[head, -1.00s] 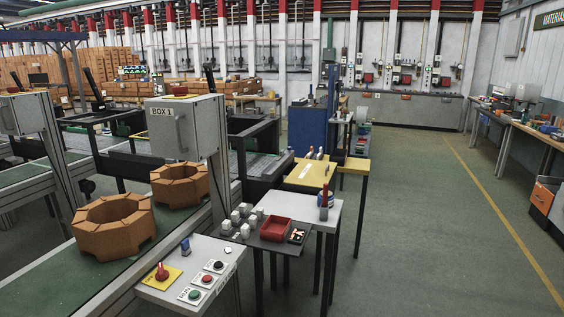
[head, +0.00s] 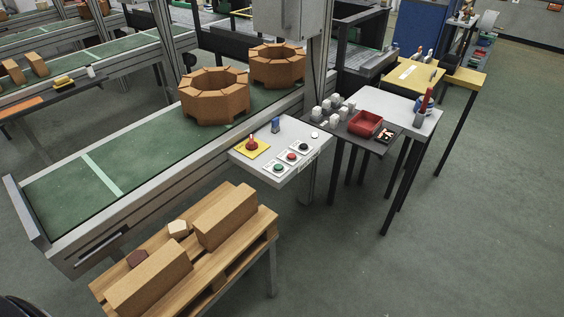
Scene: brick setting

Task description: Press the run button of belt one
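A grey control panel (head: 262,163) sits at the side of the near green conveyor belt (head: 140,150). On it are a green button (head: 279,168), a red button (head: 292,157) and a black button (head: 304,147), each on a white label plate. The lettering is too small to read now. A red knob (head: 252,145) stands on a yellow plate at the panel's left. Two brown octagonal brick rings (head: 214,97) rest on the belt. Neither of my grippers is in view.
A wooden pallet (head: 258,238) with two long brown blocks (head: 228,217) and two small blocks stands in front of the belt. Right of the panel are a dark tray with white blocks, a red bin (head: 365,124) and a white table (head: 396,105). The green floor at right is clear.

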